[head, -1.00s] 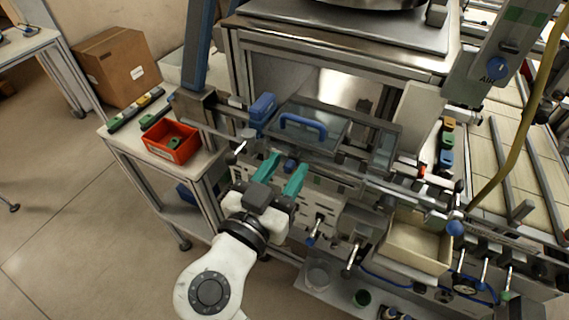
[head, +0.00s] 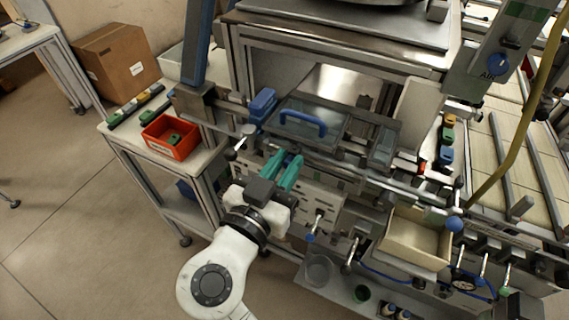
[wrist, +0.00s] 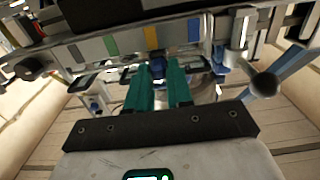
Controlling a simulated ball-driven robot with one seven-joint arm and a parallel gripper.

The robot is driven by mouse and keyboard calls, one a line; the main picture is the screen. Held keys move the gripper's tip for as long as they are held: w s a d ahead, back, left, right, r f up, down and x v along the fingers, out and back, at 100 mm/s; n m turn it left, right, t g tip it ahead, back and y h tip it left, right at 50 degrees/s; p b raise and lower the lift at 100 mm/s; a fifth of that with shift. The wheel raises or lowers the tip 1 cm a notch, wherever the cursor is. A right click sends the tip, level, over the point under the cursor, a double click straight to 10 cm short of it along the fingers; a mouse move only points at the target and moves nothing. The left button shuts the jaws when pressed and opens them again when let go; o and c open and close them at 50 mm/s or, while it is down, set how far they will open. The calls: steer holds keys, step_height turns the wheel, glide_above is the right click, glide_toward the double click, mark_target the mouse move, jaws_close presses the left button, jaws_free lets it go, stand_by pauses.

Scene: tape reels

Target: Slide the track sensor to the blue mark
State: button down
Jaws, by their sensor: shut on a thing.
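My gripper (head: 284,160) reaches the front rail of the machine with its two teal fingers close together, shut on the small track sensor. In the wrist view, the track sensor (wrist: 158,68) shows only as a small dark and bluish piece between the fingertips; the fingers hide most of it. A strip above the fingers carries a green mark (wrist: 111,45), a yellow-orange mark (wrist: 152,38) and a blue mark (wrist: 193,30), from left to right. The sensor is roughly below the yellow-orange mark, left of the blue mark. The marks are not clear in the head view.
A clear cover with a blue handle (head: 303,122) lies behind the rail. A blue block (head: 262,103) stands left of it. Levers (head: 315,226) stick out below, and a beige bin (head: 416,242) is at the right. An orange bin (head: 171,138) sits on the left side table.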

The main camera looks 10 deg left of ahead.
steer(key=a+b, duration=0.1)
steer(key=w+a+b, duration=0.1)
steer(key=a+b, duration=0.1)
steer(key=a, duration=0.1)
steer(key=shift+w+a+b, duration=0.1)
steer(key=shift+w+b, duration=0.15)
steer(key=shift+b, duration=0.15)
steer(key=c, duration=1.1)
jaws_free()
steer(key=shift+a, duration=0.1)
steer(key=b+v, duration=0.2)
steer(key=v, duration=0.8)
steer(key=shift+s+a+b, duration=0.1)
steer(key=shift+s+b, duration=0.25)
steer(key=shift+b, duration=0.05)
